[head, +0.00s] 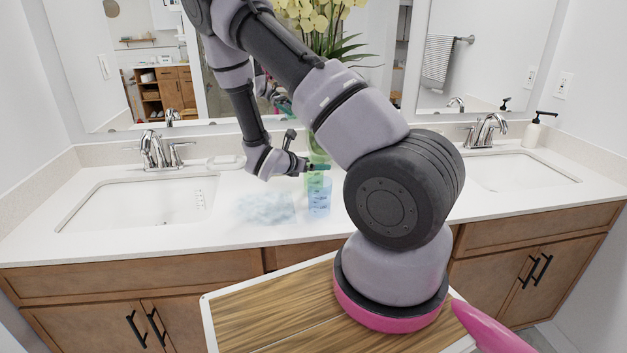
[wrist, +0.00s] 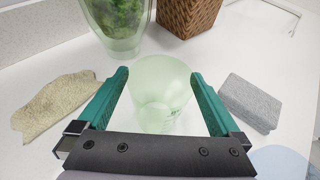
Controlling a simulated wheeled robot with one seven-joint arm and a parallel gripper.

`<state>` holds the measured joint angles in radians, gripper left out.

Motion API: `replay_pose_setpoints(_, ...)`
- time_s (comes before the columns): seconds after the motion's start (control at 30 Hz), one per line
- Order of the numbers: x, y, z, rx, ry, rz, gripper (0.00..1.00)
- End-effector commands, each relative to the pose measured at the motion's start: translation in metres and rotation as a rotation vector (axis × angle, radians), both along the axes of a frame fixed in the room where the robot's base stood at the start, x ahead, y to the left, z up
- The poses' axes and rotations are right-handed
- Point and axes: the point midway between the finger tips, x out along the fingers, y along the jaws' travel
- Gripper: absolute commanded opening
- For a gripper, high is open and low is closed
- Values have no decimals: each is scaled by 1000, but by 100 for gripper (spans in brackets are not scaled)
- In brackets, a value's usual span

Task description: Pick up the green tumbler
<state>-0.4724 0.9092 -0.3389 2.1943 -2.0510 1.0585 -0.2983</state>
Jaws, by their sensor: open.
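The green tumbler (wrist: 160,85) is pale and translucent. In the wrist view it stands between the two teal fingers of my gripper (wrist: 159,80), one on each side. The gripper is open, with a gap showing beside the tumbler's rim; whether either finger touches it lower down I cannot tell. In the head view the green tumbler (head: 314,182) is on the white counter just behind a blue tumbler (head: 319,204). My gripper (head: 318,167) shows there at its top, partly covering it.
A green glass vase (wrist: 118,25) and a wicker basket (wrist: 188,14) stand behind the tumbler. A beige crumpled item (wrist: 55,105) lies left and a grey block (wrist: 250,100) right. Sinks (head: 140,203) (head: 515,171) flank the counter (head: 235,235).

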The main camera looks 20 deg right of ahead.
Motion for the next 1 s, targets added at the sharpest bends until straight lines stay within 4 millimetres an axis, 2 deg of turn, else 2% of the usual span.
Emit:
replay_pose_setpoints(0.03, 2, -9, -3, -1, 2, -5, 100)
replay_pose_setpoints(0.2, 11, -24, -11, 0, 0, -2, 100)
replay_pose_setpoints(0.47, 12, -26, -12, 0, 0, 0, 100)
replay_pose_setpoints(0.67, 12, -26, -12, 0, 0, -1, 27)
replay_pose_setpoints(0.7, 12, -26, -11, 0, 0, -1, 25)
replay_pose_setpoints(1.0, 13, -26, -7, 1, -2, -1, 25)
